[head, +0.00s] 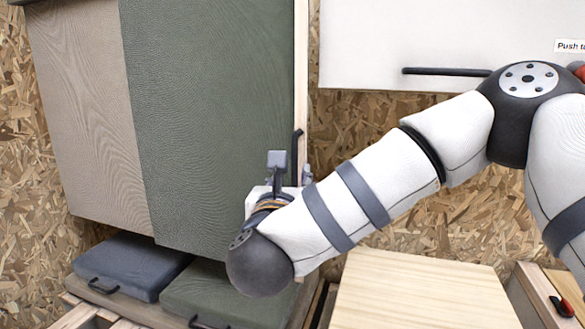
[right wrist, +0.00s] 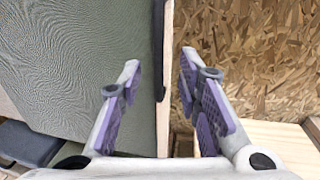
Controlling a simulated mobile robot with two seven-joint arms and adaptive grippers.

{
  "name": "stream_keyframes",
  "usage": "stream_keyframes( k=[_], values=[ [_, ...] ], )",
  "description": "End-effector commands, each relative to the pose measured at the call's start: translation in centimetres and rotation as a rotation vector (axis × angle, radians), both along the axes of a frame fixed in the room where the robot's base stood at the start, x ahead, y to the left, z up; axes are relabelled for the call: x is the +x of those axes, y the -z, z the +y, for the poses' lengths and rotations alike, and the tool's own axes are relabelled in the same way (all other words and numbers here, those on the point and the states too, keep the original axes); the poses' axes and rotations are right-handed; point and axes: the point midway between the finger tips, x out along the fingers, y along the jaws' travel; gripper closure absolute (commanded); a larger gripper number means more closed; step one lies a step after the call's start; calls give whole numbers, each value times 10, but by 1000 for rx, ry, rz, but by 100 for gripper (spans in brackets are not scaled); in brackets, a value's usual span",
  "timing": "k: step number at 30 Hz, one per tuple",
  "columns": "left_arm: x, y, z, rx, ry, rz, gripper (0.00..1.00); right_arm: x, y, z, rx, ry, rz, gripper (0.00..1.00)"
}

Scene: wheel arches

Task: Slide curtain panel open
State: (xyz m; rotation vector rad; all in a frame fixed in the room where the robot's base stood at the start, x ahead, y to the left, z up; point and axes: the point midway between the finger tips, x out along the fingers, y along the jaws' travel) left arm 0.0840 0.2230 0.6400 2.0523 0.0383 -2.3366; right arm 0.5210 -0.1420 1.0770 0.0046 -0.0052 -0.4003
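The green curtain panel (head: 215,120) hangs beside a beige panel (head: 80,110) on its left. A pale wooden edge strip (head: 301,60) runs down the green panel's right side, with a black handle (head: 297,150) on it. My right gripper (head: 291,165) is at the lower part of this edge, and my own wrist hides part of it. In the right wrist view, the gripper (right wrist: 160,75) is open, with purple-padded fingers apart. The handle (right wrist: 160,95) and edge strip (right wrist: 168,60) show between the fingers, with gaps to both sides. My left gripper is not in view.
Blue (head: 130,265) and green (head: 225,293) padded lids with black handles lie below the panels. A white cabinet door (head: 400,40) with a dark bar handle is at upper right. A light wooden top (head: 420,290) lies below my right arm. Chipboard wall (head: 340,130) is behind.

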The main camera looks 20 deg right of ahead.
Motion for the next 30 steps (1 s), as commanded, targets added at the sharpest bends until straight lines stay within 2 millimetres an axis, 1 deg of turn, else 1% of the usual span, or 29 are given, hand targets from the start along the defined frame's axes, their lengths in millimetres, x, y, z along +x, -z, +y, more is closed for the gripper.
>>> stream_keyframes(
  k=[1,3,6,9,13,19,20,21,23,24,30],
  values=[
    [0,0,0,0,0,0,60,12,0,-6,1,5,0,69],
    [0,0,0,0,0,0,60,28,0,-12,0,4,-1,69],
    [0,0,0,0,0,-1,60,46,0,-20,-3,1,1,69],
    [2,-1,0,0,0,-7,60,58,0,-25,-2,1,1,69],
    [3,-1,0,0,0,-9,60,65,0,-27,-3,-1,0,69],
    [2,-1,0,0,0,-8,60,65,1,-27,-3,-2,2,69],
    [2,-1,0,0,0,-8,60,65,1,-27,-3,-2,2,73],
    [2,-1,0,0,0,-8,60,65,1,-27,-3,-2,2,82],
    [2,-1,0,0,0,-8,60,65,1,-27,-3,-2,2,96],
    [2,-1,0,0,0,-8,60,65,1,-27,-3,-2,2,100],
    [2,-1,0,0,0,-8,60,65,1,-27,-3,-2,2,100]
  ],
)
